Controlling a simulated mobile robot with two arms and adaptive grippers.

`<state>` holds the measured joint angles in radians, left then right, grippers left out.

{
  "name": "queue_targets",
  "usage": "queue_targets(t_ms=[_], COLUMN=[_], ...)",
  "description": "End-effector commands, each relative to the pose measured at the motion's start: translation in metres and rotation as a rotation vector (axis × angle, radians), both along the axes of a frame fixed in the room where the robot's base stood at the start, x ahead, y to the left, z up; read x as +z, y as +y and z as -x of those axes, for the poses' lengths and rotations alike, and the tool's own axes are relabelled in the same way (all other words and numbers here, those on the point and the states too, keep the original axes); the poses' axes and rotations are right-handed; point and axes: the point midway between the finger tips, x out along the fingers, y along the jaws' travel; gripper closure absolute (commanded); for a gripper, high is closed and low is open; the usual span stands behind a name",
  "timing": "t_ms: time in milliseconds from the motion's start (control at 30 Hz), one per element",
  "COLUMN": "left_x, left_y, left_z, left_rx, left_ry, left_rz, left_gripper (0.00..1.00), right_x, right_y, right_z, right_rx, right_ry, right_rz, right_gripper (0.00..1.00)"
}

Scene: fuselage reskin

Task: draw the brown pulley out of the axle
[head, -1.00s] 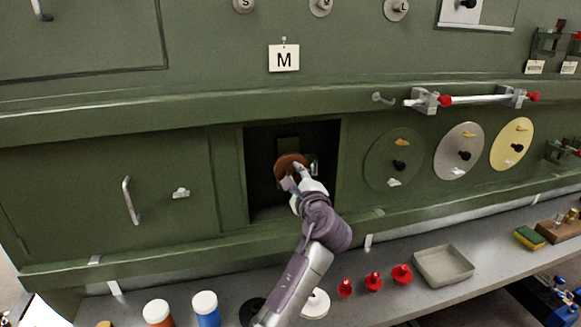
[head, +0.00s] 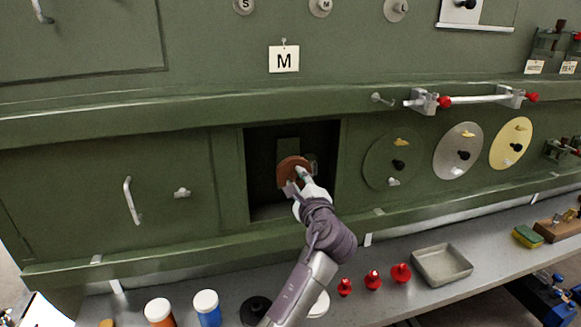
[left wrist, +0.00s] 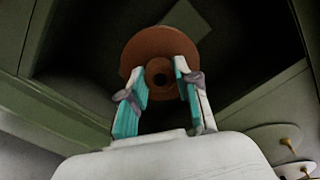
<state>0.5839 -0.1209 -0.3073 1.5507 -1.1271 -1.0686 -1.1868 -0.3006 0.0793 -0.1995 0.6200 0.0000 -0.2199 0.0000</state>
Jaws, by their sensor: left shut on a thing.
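The brown pulley (head: 291,170) is a round disc in the mouth of the dark square opening in the green panel. My left gripper (head: 302,180) is shut on it at its near side. In the left wrist view the brown pulley (left wrist: 160,52) shows a dark central hole, and the two teal fingers of my left gripper (left wrist: 160,92) lie on either side of that hole. The axle cannot be made out; a green block (head: 288,145) shows behind the pulley inside the opening. My right gripper is not in view.
The opening's frame (head: 229,175) is close around my left arm. Three discs (head: 460,150) hang to the right. On the bench below are red knobs (head: 373,280), a grey tray (head: 442,264), a blue jar (head: 207,308) and an orange jar (head: 159,312).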

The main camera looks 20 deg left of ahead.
Motion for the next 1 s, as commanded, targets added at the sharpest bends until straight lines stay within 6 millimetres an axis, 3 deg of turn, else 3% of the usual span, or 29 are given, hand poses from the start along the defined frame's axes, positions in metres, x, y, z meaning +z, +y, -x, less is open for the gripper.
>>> queue_targets(t_ms=[600, 1000], left_x=[0.001, 0.000], left_y=[-0.017, -0.017], left_z=[0.025, 0.025], left_rx=[-0.001, -0.001], left_ry=[0.000, -0.001], left_rz=[0.001, 0.000], left_gripper=[1.00, 1.00], right_x=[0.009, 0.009], right_y=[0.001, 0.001], right_z=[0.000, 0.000], right_rx=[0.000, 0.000], right_ry=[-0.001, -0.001], right_rz=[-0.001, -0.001], right_gripper=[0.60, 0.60])
